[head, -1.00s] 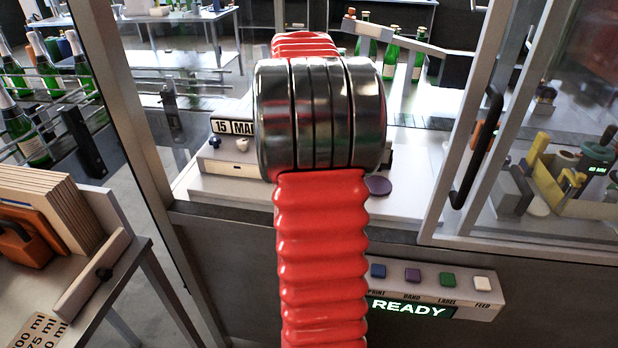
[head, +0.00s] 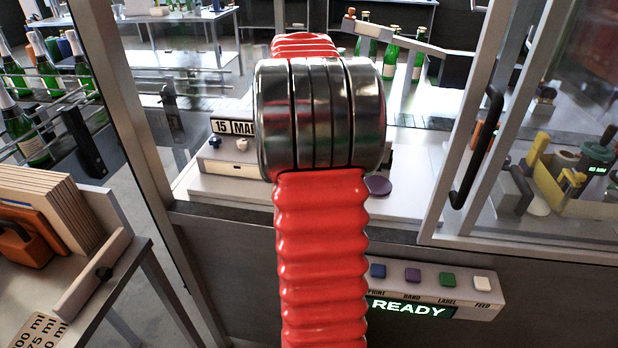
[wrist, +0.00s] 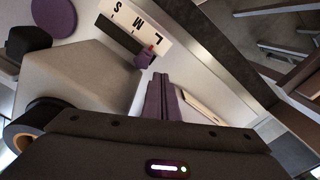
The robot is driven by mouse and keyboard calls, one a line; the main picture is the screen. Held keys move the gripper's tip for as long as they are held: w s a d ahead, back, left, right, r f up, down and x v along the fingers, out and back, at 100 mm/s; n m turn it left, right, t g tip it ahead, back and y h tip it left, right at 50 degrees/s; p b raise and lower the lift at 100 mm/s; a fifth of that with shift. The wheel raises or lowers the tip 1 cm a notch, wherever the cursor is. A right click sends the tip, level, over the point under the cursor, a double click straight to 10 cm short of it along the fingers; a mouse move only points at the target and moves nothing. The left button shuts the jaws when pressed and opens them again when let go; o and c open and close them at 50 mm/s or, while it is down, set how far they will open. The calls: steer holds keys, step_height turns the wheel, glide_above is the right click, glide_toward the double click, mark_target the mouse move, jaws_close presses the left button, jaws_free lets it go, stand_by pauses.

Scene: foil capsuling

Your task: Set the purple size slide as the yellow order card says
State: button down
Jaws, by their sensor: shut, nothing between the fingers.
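In the wrist view, a white scale strip (wrist: 128,20) carries the letters S, M and L. The purple size slide (wrist: 147,58) is at the L end of the strip, and its reddish pointer sits close to the L. My gripper (wrist: 161,78) is shut and empty, its two fingers together. In the picture its tips lie just below the slide; whether they touch it I cannot tell. In the head view my red arm hides the gripper, the slide and the scale. I cannot make out a yellow order card in either view.
A purple disc (wrist: 53,18) shows in the wrist view. In the head view, a button panel (head: 440,290) reads READY below the bench. A door with a black handle (head: 478,145) stands right. A side table with cardboard sheets (head: 55,205) is at left.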

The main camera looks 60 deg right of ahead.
steer(key=shift+f, duration=1.8)
steer(key=shift+s+d, duration=0.15)
steer(key=shift+s, duration=0.15)
